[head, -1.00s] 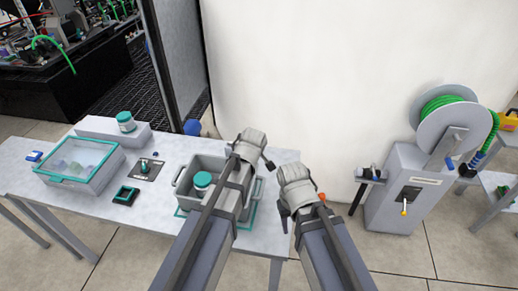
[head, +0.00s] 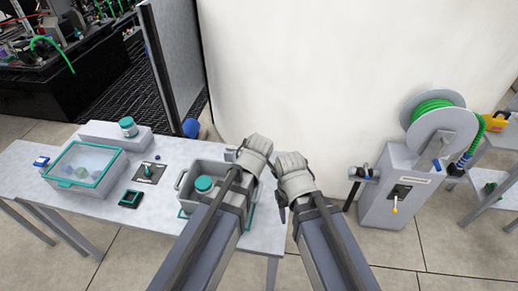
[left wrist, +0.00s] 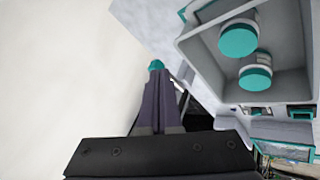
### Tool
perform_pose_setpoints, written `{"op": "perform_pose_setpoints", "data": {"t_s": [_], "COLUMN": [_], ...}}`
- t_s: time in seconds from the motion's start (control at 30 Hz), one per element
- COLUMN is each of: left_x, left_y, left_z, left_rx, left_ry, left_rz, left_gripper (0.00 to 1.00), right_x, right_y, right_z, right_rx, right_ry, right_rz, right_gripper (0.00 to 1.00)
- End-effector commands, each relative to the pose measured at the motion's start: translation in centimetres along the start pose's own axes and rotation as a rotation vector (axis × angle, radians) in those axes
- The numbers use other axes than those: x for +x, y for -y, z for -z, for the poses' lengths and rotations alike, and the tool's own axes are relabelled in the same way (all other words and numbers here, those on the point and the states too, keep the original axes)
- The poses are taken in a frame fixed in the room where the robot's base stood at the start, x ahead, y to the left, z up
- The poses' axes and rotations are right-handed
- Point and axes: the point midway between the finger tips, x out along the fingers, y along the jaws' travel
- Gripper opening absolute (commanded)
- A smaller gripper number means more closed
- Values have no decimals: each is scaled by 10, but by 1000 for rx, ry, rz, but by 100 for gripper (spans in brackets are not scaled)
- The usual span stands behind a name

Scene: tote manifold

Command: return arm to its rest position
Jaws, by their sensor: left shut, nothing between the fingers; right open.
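My left arm reaches up the middle of the head view over the right side of the grey tote (head: 182,196). Its gripper is mostly hidden behind its wrist there. In the left wrist view, the left gripper (left wrist: 157,68) is shut and empty, with teal at its tip, beside the tote (left wrist: 285,60). My right gripper (head: 281,206) is open and empty, right of the tote near the table's right end; its fingers are small and partly hidden. A white jar with a teal lid (head: 204,184) stands in the tote; the wrist view shows two such jars inside.
The table (head: 100,218) also carries a teal-rimmed clear-lidded box (head: 85,165), a jar on a grey block (head: 128,127), a small fixture (head: 148,171) and a dark square frame (head: 130,199). A green hose reel stand (head: 395,190) is at right. A white wall stands behind.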

Motion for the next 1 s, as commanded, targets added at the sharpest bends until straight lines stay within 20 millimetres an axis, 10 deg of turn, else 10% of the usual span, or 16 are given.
{"op": "perform_pose_setpoints", "data": {"t_s": [0.27, 0.6, 1.0], "left_x": [0, -11, -32], "left_y": [8, 108, 166], "left_z": [3, 12, 6], "left_rx": [28, 458, 769], "left_ry": [8, 245, 493], "left_rz": [20, 208, 212], "left_gripper": [0, 0, 0], "right_x": [0, 0, 0], "right_y": [0, 0, 0], "right_z": [0, 0, 0], "right_rx": [0, 0, 0], "right_ry": [0, 0, 0], "right_rz": [0, 0, 0], "right_gripper": [50, 50, 50]}}
